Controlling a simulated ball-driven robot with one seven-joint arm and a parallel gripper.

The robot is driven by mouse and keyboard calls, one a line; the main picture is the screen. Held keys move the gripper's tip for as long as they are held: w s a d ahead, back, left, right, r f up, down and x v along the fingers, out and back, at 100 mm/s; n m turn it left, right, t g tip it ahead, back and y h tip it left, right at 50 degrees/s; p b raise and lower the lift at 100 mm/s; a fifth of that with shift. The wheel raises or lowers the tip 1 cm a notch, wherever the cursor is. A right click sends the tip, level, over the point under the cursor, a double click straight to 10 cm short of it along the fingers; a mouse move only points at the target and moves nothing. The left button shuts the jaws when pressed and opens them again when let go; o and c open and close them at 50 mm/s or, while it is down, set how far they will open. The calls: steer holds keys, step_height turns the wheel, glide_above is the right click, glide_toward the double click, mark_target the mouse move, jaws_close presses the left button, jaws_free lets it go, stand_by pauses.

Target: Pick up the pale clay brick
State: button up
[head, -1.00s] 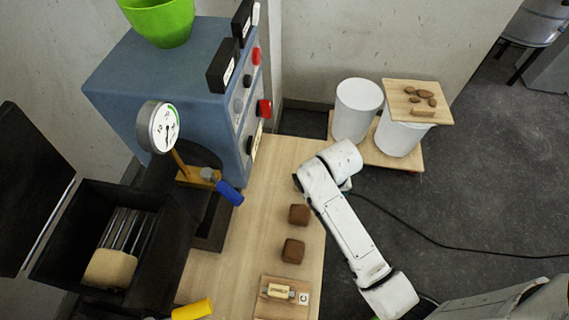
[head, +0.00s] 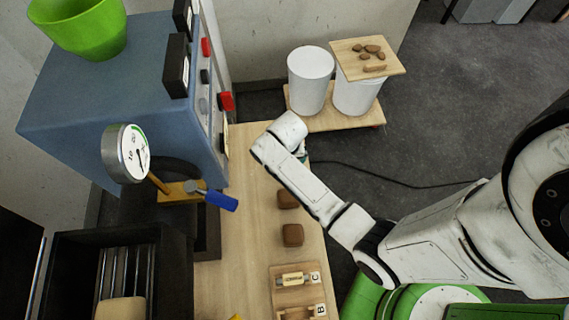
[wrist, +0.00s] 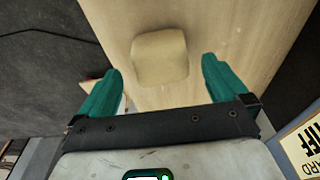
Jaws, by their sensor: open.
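The pale clay brick (wrist: 160,57) is a rounded, cream-coloured block on the light wooden bench top in the wrist view. My gripper (wrist: 161,68) has its two teal fingers spread wide, one to each side of the brick, with nothing held. The brick appears in the gap beyond the palm; I cannot tell how far below the fingertips it lies. In the head view, my arm's end hides the gripper and this brick. Another pale tan block (head: 121,309) shows in the dark open box at the lower left.
Two brown clay blocks (head: 288,199) (head: 292,235) sit on the wooden bench (head: 240,250). A blue machine (head: 110,110) with a dial gauge (head: 127,153) stands left. A blue-handled lever (head: 221,201) juts over the bench. White bins (head: 310,83) stand behind my arm.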

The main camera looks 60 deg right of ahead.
steer(key=shift+w+d+f, duration=0.15)
steer(key=shift+f, duration=0.9)
steer(key=shift+w+d+f, duration=0.15)
steer(key=shift+f, duration=0.85)
steer(key=c, duration=1.3)
